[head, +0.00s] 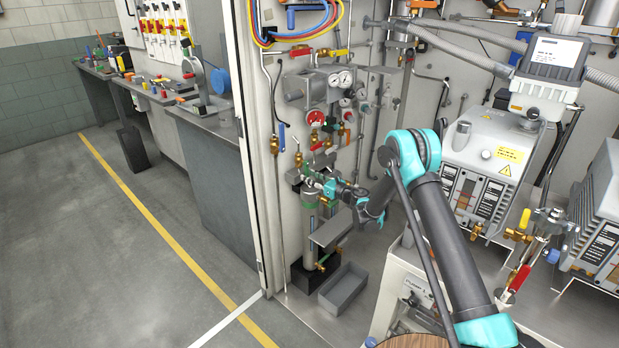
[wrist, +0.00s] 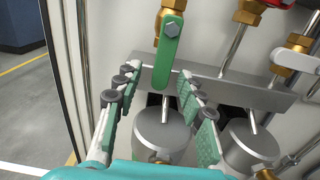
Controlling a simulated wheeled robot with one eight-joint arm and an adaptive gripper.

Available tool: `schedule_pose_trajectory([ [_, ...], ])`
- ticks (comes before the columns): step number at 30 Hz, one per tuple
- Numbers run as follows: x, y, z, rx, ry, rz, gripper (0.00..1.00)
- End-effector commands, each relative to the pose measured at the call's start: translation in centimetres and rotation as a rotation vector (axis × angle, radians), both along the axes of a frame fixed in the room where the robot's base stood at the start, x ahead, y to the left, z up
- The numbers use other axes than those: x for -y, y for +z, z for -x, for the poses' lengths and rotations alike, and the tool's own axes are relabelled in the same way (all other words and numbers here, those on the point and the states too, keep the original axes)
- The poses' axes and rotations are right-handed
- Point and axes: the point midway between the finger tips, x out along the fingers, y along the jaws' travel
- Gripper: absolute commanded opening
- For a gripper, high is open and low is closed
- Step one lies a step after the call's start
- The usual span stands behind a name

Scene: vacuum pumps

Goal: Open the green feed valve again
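The green feed valve shows in the wrist view as a long green lever handle (wrist: 170,42) on a brass body, hanging down with its lower end tilted slightly left. My gripper (wrist: 158,75) is open, its two green-padded fingers spread left and right of the handle's lower end. I see a gap on both sides, and cannot tell how deep the handle lies between the fingers. In the head view my gripper (head: 321,186) is at the pipework on the cabinet's left side, and it hides much of the valve there.
Grey cylinders (wrist: 165,133) stand below the handle, in front of a grey metal bar (wrist: 240,92). Another brass valve (wrist: 293,60) is to the right. In the head view a grey open bin (head: 343,289) sits on the floor below, and pumps (head: 490,165) stand to the right.

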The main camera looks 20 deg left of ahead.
Motion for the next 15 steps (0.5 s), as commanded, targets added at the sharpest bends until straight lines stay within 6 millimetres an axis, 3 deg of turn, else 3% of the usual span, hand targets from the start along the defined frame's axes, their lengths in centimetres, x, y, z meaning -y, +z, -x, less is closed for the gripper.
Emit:
schedule_pose_trajectory([
  [10, 0.2, 0.0, 0.1, 0.000, -0.001, 0.000, 0.40],
  [15, 1.5, 0.0, 0.5, 0.000, -0.003, 0.000, 0.40],
])
